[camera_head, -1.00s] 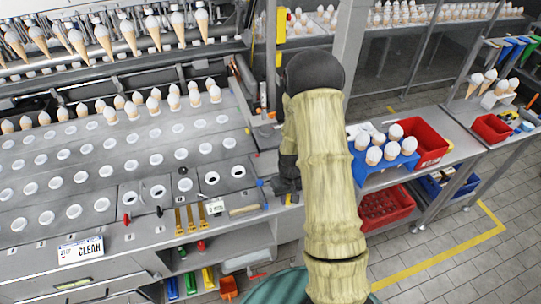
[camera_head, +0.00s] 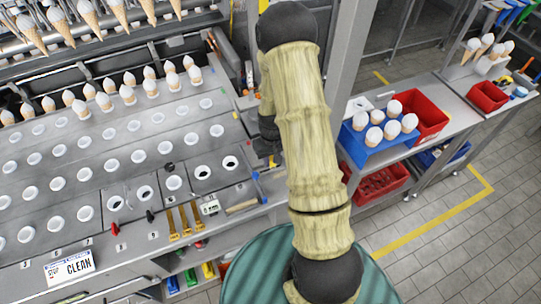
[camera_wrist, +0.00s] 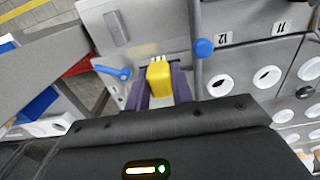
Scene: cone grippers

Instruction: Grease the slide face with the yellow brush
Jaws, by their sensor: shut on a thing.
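My gripper (camera_wrist: 160,92) is shut on the yellow brush (camera_wrist: 159,80), with a dark purple finger on each side of it. The brush's far end points up the wrist picture, against a pale grey metal part (camera_wrist: 143,32). Whether it touches this metal cannot be told. This part may be the slide face, but I cannot be sure. In the head view my gripper (camera_head: 269,150) is at the right end of the grey machine bench, partly hidden beside my arm.
A blue lever (camera_wrist: 112,71) and a blue knob (camera_wrist: 204,47) stand close to the brush. The bench (camera_head: 90,185) holds rows of round holes and white-topped cones. A blue tray (camera_head: 362,151) with cones and a red bin (camera_head: 425,110) stand to the right.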

